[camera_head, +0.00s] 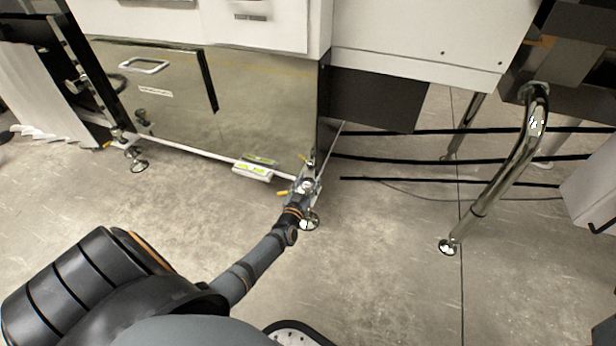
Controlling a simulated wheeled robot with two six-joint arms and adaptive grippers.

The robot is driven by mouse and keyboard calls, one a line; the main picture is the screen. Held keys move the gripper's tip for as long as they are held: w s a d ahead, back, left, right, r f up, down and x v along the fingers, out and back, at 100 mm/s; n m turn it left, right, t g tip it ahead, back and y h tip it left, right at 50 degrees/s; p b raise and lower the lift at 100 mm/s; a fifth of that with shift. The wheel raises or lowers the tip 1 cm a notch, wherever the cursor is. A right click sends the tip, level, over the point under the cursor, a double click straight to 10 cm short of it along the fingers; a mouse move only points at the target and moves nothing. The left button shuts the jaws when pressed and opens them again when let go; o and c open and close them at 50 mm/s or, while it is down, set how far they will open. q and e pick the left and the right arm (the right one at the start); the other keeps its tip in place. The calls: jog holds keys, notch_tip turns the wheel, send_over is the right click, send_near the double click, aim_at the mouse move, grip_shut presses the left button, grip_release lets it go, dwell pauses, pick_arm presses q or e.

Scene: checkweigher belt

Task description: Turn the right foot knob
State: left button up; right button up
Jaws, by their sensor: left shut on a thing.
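The right foot knob (306,186) is at the lower right corner of the steel cabinet, above a round chrome foot pad (309,222) on the floor. A small yellow-orange handle sticks out beside it. My left gripper (301,191) reaches it from below and is shut on it; the fingers hide most of the knob. The left foot (138,165) of the cabinet, with its own yellow handle, stands at the left, away from the gripper. My right gripper is not in view.
A level with green-yellow vials (254,169) sits on the cabinet's lower front rail. A chrome tube leg (494,190) stands at the right. Black cables (450,158) run behind it. The concrete floor in front is clear.

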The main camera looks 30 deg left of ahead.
pick_arm(q)
jog(key=o, duration=1.2)
jog(key=shift+c, duration=0.2)
jog(key=v, duration=1.2)
